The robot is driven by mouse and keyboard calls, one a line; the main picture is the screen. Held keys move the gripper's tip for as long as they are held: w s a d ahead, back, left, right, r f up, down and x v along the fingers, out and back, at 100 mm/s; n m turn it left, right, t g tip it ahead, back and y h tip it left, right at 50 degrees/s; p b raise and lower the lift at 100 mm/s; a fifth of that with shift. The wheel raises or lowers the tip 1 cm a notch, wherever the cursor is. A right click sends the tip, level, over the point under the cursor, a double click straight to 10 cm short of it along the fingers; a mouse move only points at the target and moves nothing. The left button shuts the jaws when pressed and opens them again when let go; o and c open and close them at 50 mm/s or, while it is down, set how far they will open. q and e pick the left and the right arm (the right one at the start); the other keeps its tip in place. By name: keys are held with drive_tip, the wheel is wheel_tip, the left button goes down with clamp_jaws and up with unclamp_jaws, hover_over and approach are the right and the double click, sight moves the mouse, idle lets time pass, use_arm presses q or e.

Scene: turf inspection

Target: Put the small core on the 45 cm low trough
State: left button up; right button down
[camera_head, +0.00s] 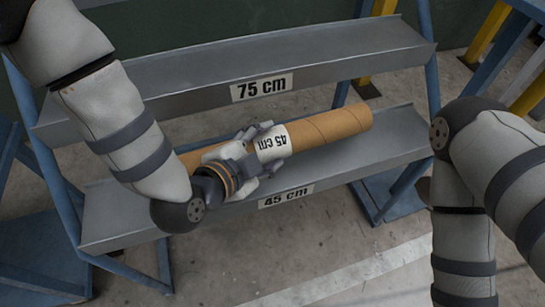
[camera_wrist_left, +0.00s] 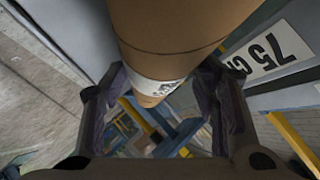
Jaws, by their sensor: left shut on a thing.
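The small core is a brown cardboard tube (camera_head: 330,127) with a white label reading "45 cm" upside down. It lies lengthwise over the 45 cm low trough (camera_head: 115,217), a grey metal channel with its own "45 cm" label on the front. I cannot tell whether the core touches the trough floor. My left gripper (camera_head: 257,158) is shut on the core near its label and hides part of its middle. In the left wrist view the core (camera_wrist_left: 180,25) runs between the two dark fingers (camera_wrist_left: 158,105). My right gripper is out of view; only its arm shows at the right.
A 75 cm trough (camera_head: 190,83) runs above and behind the low one, with a "75 cm" label. Blue frame legs (camera_head: 428,60) stand at both ends. Yellow posts (camera_head: 485,32) are behind at the right. The concrete floor in front is clear.

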sight(272, 158)
use_arm(q)
drive_tip(key=shift+w+d+f, duration=0.2)
drive_tip(key=shift+d+f, duration=0.1)
drive_tip(key=shift+f, duration=0.05)
drive_tip(key=shift+w+d+f+b, duration=0.15)
drive_tip(key=shift+d+f+b, duration=0.1)
drive_tip(key=shift+f, duration=0.7)
drive_tip(key=shift+w+d+f+b, duration=0.1)
drive_tip(key=shift+f+b, duration=0.15)
drive_tip(key=shift+f, duration=0.7)
clamp_jaws()
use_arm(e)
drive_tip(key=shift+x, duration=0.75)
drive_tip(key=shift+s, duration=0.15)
use_arm(q)
drive_tip(key=shift+f, duration=0.15)
drive_tip(key=o, duration=1.8)
unclamp_jaws()
